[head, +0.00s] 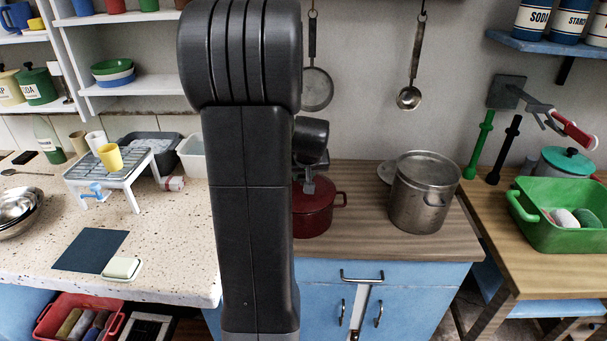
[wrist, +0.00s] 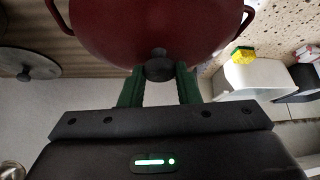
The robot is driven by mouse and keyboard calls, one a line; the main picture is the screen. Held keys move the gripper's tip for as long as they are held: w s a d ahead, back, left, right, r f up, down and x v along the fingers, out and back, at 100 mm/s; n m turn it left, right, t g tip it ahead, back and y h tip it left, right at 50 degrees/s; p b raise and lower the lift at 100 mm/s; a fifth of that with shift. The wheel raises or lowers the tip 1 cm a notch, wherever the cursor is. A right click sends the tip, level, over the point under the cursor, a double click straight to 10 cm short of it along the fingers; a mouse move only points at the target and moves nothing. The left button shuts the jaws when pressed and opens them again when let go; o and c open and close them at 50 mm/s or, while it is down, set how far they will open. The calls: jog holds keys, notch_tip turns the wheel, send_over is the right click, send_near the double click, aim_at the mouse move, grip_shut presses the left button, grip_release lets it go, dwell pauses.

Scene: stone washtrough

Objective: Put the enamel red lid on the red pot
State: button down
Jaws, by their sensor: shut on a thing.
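The red pot (head: 312,222) stands on the wooden counter, its left part hidden behind my arm. The enamel red lid (head: 325,190) is over its mouth and looks level; I cannot tell whether it rests fully on the rim. In the wrist view the red lid (wrist: 150,30) fills the top, with the pot's handles (wrist: 247,22) showing at both sides. My gripper (wrist: 158,74) is shut on the lid's dark knob (wrist: 158,66), with a green finger on either side. In the head view my gripper (head: 309,184) is above the pot and partly hidden by my arm.
A steel pot (head: 424,195) stands to the right on the same counter, with a grey lid (head: 385,173) behind it. The grey lid also shows in the wrist view (wrist: 28,63). A ladle (head: 409,97) and a pan (head: 317,88) hang on the wall behind.

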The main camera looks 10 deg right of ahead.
jog(key=shift+f+b, duration=0.2)
jog(key=shift+b, duration=0.15)
dwell(0.5)
jog(key=c, duration=0.5)
grip_release()
jog(key=shift+r+p, duration=2.3)
jog(key=shift+r, duration=1.25)
jog(key=shift+f, duration=0.2)
jog(key=shift+f+b, duration=2.25)
jog(key=shift+f, duration=1.15)
